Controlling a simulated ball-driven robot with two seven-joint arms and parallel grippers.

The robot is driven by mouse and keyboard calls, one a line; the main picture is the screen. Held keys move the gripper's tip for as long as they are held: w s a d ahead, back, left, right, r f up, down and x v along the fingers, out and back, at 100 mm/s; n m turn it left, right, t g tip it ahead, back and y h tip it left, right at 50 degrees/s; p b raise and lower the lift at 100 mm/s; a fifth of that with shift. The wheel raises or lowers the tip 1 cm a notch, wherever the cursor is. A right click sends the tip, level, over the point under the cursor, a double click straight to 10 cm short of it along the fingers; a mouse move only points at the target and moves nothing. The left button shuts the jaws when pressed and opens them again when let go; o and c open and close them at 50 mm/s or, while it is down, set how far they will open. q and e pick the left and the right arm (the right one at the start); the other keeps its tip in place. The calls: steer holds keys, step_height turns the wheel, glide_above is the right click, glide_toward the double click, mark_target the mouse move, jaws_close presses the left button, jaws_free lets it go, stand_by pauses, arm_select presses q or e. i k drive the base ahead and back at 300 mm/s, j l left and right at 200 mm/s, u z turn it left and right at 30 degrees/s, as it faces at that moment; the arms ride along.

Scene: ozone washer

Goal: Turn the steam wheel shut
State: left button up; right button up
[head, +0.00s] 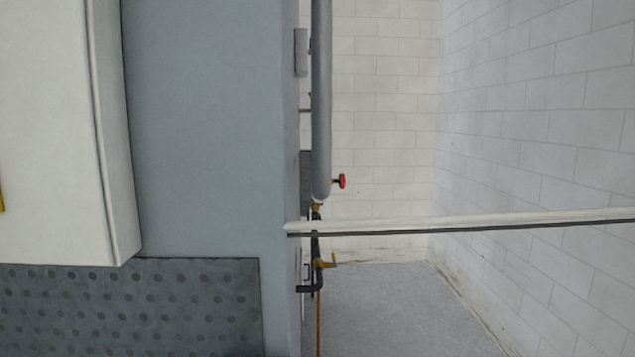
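A small red wheel (341,181) sticks out to the right of a thick grey vertical pipe (321,100), near the pipe's lower end. It is seen edge-on, so how far it is turned cannot be told. I cannot tell from this view whether it is the steam wheel. Neither my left gripper nor my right gripper is in view, and nothing is seen touching the wheel.
A pale horizontal bar (460,222) crosses below the wheel to the right wall. Brass fittings (322,264) and a thin orange line (318,320) sit lower. A large grey panel (210,120) and cream cabinet (60,130) fill the left. Grey floor (390,310) is clear.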

mark_target(341, 181)
steer(key=l, duration=0.45)
steer(key=i+l+z, duration=0.1)
steer(key=l, duration=0.3)
steer(key=i+l+z, duration=0.3)
steer(key=i, duration=0.65)
steer(key=i+z, duration=0.3)
steer(key=i, duration=0.6)
steer(key=i+l+u, duration=0.2)
steer(key=i, duration=0.4)
steer(key=i+u, duration=0.2)
steer(key=i, duration=0.4)
steer(key=i+l+u, duration=0.1)
steer(key=i+u, duration=0.15)
steer(key=u, duration=0.15)
steer(key=i+l+u, duration=0.2)
steer(key=u, duration=0.2)
steer(key=i+l+u, duration=0.15)
steer(key=u, duration=0.2)
steer(key=i+l+u, duration=0.15)
steer(key=l+u, duration=0.25)
